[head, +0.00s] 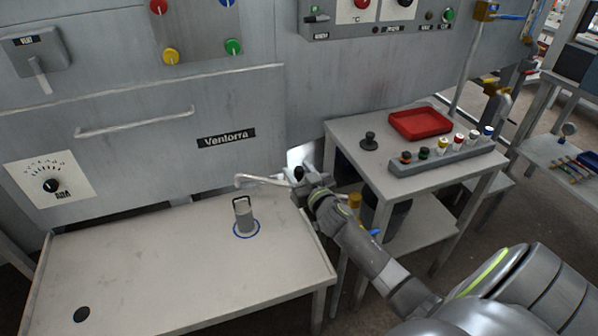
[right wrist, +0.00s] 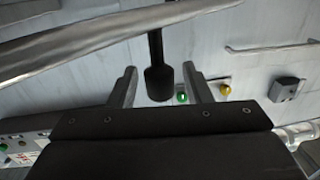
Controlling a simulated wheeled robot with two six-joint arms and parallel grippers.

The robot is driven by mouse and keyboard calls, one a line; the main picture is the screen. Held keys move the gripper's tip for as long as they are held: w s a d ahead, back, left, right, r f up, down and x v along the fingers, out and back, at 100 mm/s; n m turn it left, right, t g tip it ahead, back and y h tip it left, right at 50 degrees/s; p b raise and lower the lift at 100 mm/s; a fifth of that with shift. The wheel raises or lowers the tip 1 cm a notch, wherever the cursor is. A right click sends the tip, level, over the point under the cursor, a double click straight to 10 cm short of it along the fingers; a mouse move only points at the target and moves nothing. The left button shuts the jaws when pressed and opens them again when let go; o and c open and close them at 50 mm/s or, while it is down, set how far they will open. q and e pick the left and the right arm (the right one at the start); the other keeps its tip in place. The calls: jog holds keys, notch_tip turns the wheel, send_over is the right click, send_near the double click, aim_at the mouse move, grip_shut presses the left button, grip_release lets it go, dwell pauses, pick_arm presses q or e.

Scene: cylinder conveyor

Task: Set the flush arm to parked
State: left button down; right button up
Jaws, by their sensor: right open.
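The flush arm (head: 262,180) is a thin silver bent rod that sticks out over the table at the panel's foot. Its black knob (head: 299,173) is at the right end, by my right gripper (head: 303,180). In the right wrist view the silver rod (right wrist: 95,42) crosses the top left. The black knob (right wrist: 159,82) hangs from it on a short stem, between the two fingers of my open right gripper (right wrist: 161,72). The fingers stand apart on both sides of the knob, with gaps. Any parked mark is not readable. My left gripper is not in view.
A grey cylinder with a loop handle (head: 244,218) stands in a blue ring on the low table (head: 150,275). A side table (head: 350,140) at right holds a red tray (head: 420,123) and a rack of several capped cylinders (head: 447,157). The panel wall is close behind.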

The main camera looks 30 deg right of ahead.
grip_shut()
dwell(0.3)
